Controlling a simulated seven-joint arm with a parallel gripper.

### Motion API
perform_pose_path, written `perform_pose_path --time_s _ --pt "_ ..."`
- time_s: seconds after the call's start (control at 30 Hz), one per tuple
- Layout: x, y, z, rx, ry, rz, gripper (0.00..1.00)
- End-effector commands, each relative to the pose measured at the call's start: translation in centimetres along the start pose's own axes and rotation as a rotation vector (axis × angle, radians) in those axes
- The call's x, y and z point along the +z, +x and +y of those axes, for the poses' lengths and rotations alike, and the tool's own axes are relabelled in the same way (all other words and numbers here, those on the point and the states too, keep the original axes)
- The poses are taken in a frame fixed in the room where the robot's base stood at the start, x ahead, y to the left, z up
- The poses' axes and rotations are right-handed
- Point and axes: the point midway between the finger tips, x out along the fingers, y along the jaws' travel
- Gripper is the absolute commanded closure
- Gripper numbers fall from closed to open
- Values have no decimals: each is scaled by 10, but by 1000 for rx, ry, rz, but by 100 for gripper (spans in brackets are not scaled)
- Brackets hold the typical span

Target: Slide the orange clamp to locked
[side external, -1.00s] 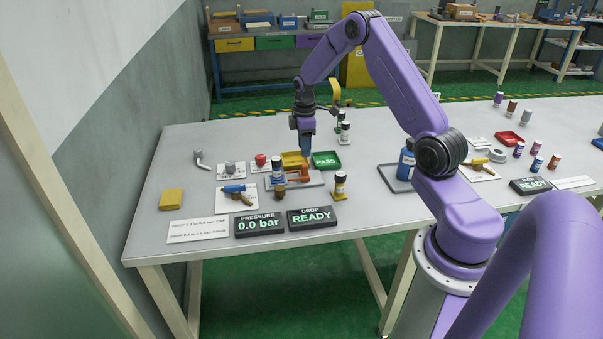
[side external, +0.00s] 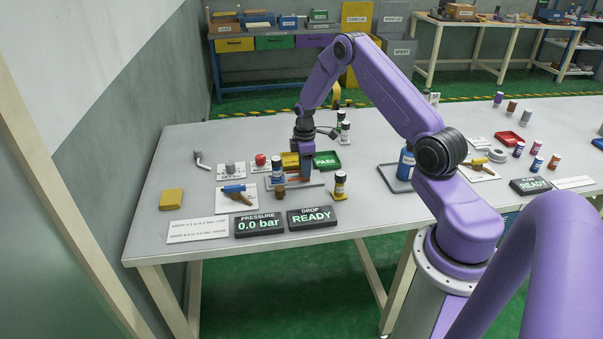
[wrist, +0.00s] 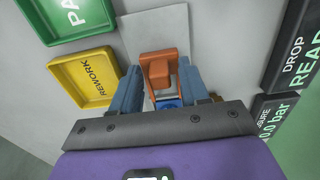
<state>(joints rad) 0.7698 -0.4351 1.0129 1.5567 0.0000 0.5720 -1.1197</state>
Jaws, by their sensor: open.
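The orange clamp (wrist: 157,66) shows in the wrist view between my two blue fingers, on a grey plate (wrist: 158,25). In the side view the clamp (side external: 298,180) is mostly hidden behind my fingers and the column. My gripper (side external: 306,174) is low over the plate, pointing down, and open. In the wrist view its fingertips (wrist: 160,74) stand on either side of the clamp; I cannot tell whether they touch it. A white column with blue bands (side external: 277,170) stands beside the clamp; a bit of blue (wrist: 168,102) shows between the fingers.
A yellow REWORK tray (wrist: 84,78) and a green PASS tray (side external: 327,160) lie close behind. A column with a brown base (side external: 340,185) stands to the right. The PRESSURE display (side external: 259,224) reads 0.0 bar and the DROP display (side external: 312,217) reads READY.

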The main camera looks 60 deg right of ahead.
Motion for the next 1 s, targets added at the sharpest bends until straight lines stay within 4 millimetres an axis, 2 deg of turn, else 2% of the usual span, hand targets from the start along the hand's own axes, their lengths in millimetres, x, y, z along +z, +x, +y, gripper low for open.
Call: perform_pose_path --time_s 0.2,0.33,0.37,1.0 --pt "0 0 0 0 0 0 55" --pt "0 0 0 0 0 0 98" --pt "0 0 0 0 0 0 100" --pt "-12 0 0 2 -2 1 100"
